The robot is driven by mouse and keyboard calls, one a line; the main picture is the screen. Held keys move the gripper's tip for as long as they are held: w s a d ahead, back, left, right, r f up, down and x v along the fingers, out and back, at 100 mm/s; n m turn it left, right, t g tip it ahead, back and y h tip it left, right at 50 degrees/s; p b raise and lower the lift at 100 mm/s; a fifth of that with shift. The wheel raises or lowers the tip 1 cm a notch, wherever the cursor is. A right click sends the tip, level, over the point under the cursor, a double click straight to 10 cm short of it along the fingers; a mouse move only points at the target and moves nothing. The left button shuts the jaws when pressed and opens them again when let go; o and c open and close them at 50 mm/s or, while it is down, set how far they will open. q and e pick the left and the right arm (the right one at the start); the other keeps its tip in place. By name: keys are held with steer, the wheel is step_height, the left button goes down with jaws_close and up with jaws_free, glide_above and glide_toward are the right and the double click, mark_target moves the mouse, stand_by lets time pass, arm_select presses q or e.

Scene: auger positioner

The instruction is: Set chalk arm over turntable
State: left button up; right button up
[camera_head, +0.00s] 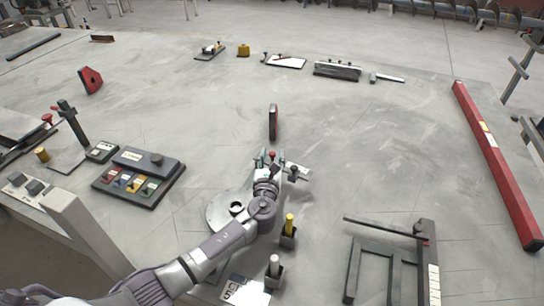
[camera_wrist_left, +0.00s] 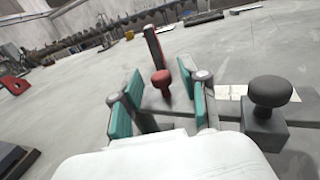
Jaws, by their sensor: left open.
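The grey round turntable (camera_head: 216,213) lies on the table in the head view, partly hidden behind my left forearm. Just beyond it, my left gripper (camera_head: 266,163) is low over a small fixture. In the left wrist view the open left gripper (camera_wrist_left: 163,108) has its teal pads apart, with a red knob (camera_wrist_left: 161,80) showing between them. The knob stands on a flat grey bar, probably the chalk arm (camera_wrist_left: 180,102). A black knob (camera_wrist_left: 270,95) on a block is to the right. I cannot tell whether the pads touch anything. My right gripper is out of view.
A dark upright block with red (camera_head: 273,122) stands just beyond the gripper. Yellow-topped (camera_head: 289,228) and pale-topped (camera_head: 274,268) holders and a dark frame (camera_head: 385,265) are right of my arm. A button panel (camera_head: 139,178) is left. A long red beam (camera_head: 495,160) lies far right.

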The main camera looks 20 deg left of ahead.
arm_select(q)
steer(key=shift+w, duration=0.1)
jaws_close()
